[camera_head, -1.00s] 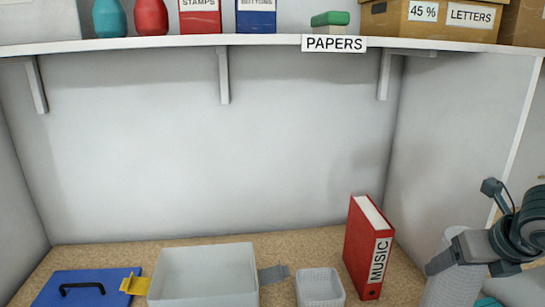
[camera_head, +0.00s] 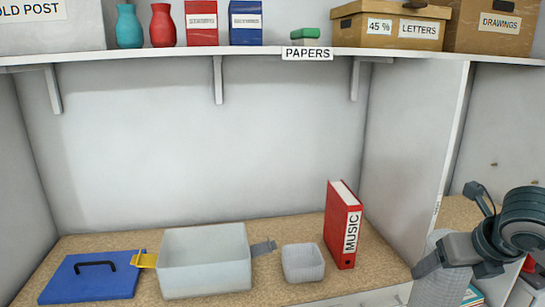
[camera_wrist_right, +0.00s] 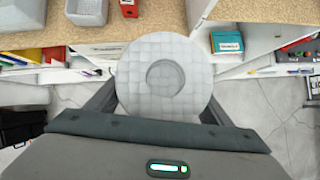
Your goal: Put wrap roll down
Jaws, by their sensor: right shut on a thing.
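The wrap roll (camera_head: 433,288) is a pale, quilted cylinder at the lower right of the head view. It hangs upright in my right gripper (camera_head: 448,262), which is shut on it. In the right wrist view I look down on the round end of the wrap roll (camera_wrist_right: 140,65), with its hollow core in the middle. The fingers of my right gripper (camera_wrist_right: 160,100) lie on either side of it. The roll is in front of the wooden counter's edge, clear of the counter top. My left gripper is not in view.
A white divider (camera_head: 452,150) stands near my right arm. Above is a shelf (camera_head: 200,53) with boxes.

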